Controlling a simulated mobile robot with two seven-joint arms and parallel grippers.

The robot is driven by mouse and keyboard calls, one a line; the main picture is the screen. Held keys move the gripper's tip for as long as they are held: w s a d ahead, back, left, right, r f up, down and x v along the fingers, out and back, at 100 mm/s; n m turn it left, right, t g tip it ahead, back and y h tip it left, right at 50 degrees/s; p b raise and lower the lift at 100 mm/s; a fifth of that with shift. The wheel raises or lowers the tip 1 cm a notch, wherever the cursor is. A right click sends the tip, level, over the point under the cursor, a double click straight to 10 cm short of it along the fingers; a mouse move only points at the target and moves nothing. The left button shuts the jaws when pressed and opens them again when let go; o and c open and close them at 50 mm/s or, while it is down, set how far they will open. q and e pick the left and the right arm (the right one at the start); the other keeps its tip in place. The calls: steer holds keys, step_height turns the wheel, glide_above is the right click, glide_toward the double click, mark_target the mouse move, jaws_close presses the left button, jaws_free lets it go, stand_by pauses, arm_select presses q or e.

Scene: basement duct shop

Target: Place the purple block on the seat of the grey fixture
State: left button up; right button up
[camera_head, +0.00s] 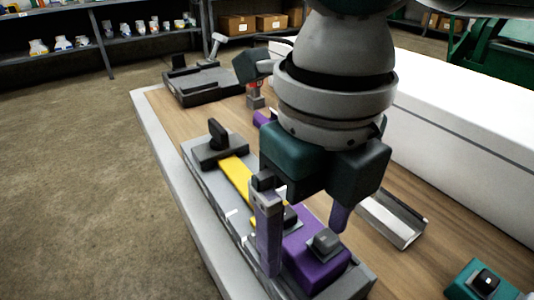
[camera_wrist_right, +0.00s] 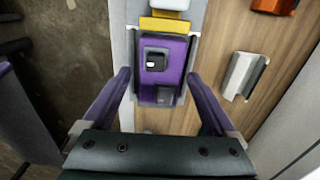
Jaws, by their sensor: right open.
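The purple block (camera_head: 308,268), with dark knobs on top, sits at the near end of the long grey fixture (camera_head: 205,182). In the right wrist view the block (camera_wrist_right: 147,85) lies between the fixture's grey side walls (camera_wrist_right: 191,60). My right gripper (camera_head: 304,250) is open, with its purple fingers pointing down on either side of the block. In the right wrist view the gripper (camera_wrist_right: 157,76) shows a gap between each finger and the block. The block's underside is hidden, so I cannot tell how fully it is seated. My left gripper is not in view.
A yellow strip (camera_head: 238,177) lies on the fixture behind the block. A metal channel (camera_head: 398,220) lies to the right, and a teal block (camera_head: 472,283) at near right. A drill (camera_head: 254,72) and a dark fixture (camera_head: 200,87) stand farther back. A white box (camera_head: 450,105) edges the bench.

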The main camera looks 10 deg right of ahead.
mark_target(307, 238)
step_height(307, 238, up, 12)
steer(key=p, duration=0.2)
steer(key=shift+r, duration=0.15)
